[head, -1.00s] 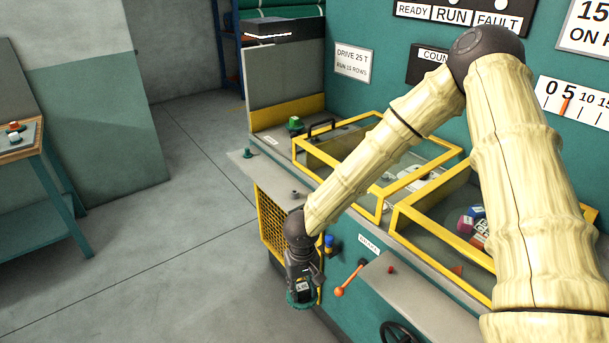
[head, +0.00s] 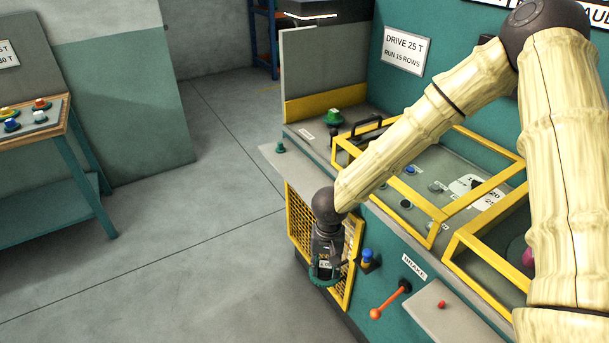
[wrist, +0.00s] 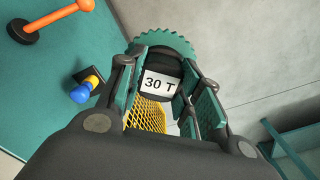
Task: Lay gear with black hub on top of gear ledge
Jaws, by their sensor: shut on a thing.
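My gripper (head: 326,252) is shut on the gear with black hub (wrist: 161,62), held by its hub. The hub bears a "30 T" label, and green teeth show beyond the fingers in the wrist view. In the head view the gear (head: 322,277) hangs in front of the yellow mesh guard, lower than the grey ledge. A narrow grey ledge (head: 299,166) juts from the machine's left front, with a small green peg near its far end; it looks like the gear ledge. My arm covers its near end.
Yellow-framed covers (head: 432,230) stand on the machine top. A blue-and-yellow knob (head: 368,258) and orange brake lever (head: 390,300) project right of my gripper. A table (head: 68,125) with coloured pieces stands left; open floor lies between.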

